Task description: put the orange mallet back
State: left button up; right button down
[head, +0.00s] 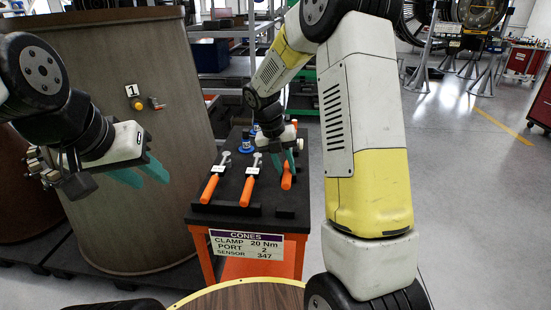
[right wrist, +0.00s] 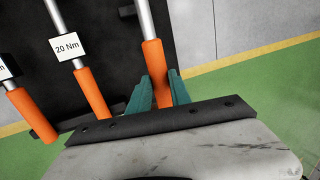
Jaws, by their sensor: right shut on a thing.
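My right gripper (head: 290,163) is at the right side of the black top of an orange cart (head: 238,211). It is shut on an orange-handled tool (head: 287,182). In the right wrist view this tool (right wrist: 155,70) has a metal shaft and stands between the teal fingers (right wrist: 160,92). Its far end is out of that view, so I cannot tell whether it is the orange mallet. Two similar orange-handled tools with white tags, a left one (head: 209,188) and a middle one (head: 247,190), lie beside it. My left gripper (head: 150,178) is open and empty, left of the cart.
The cart's front sign (head: 246,245) reads CONES, CLAMP 20 Nm, PORT 2, SENSOR 347. Blue items (head: 246,142) are at the back of the cart top. A large brown cylinder (head: 165,215) marked 1 stands to the left. A round wooden surface (head: 245,298) is in front.

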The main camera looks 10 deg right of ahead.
jog(key=shift+s+a+r, duration=0.1)
jog(key=shift+s+r, duration=0.05)
jog(key=shift+f, duration=4)
jog(key=c, duration=1.1)
grip_release()
jog(key=shift+s, duration=0.1)
jog(key=v, duration=0.7)
jog(key=shift+r, duration=0.35)
jog(key=shift+s+a, duration=0.1)
jog(key=shift+a, duration=0.05)
